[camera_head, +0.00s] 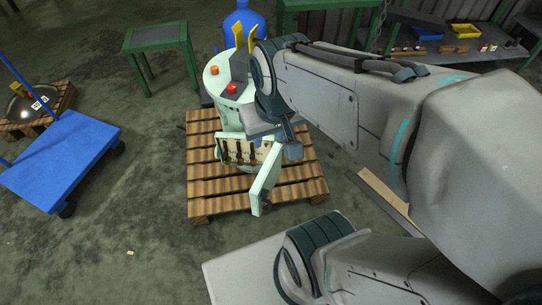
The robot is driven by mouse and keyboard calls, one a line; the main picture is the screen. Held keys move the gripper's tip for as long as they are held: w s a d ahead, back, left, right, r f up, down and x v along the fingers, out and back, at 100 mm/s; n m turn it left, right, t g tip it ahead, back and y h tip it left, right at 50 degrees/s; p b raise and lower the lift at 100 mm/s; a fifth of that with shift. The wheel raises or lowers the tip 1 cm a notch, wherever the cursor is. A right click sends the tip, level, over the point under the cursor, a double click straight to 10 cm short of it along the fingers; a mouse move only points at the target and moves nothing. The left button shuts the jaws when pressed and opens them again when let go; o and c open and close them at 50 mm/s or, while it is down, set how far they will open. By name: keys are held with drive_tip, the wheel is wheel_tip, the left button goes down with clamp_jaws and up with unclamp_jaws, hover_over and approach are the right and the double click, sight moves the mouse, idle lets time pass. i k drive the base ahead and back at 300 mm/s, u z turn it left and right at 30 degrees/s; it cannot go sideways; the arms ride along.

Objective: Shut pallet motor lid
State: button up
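The pale green motor (230,105) stands upright on a wooden pallet (205,185) in the middle of the head view. A box low on its front shows dark parts inside (240,151). Its pale green lid (266,181) stands open, swung out from the right side of the box towards the viewer. My gripper (292,150) is at the end of my arm, just above and right of the box and the lid's upper edge. I cannot tell whether it touches the lid. Its fingers are too small and partly hidden to show a gap.
A blue cart (60,160) stands at left, with a metal bowl-shaped part (32,105) on a pallet behind it. A green table (158,40) and a blue bottle (243,22) are behind the motor. A workbench (440,50) is at the back right. Floor left of the pallet is clear.

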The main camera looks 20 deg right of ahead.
sight(268, 176)
drive_tip(key=k, duration=0.3)
drive_tip(key=z, duration=1.05)
drive_tip(key=i, duration=0.7)
drive_tip(key=u, duration=2.35)
drive_tip(key=k, duration=0.65)
drive_tip(key=z, duration=1)
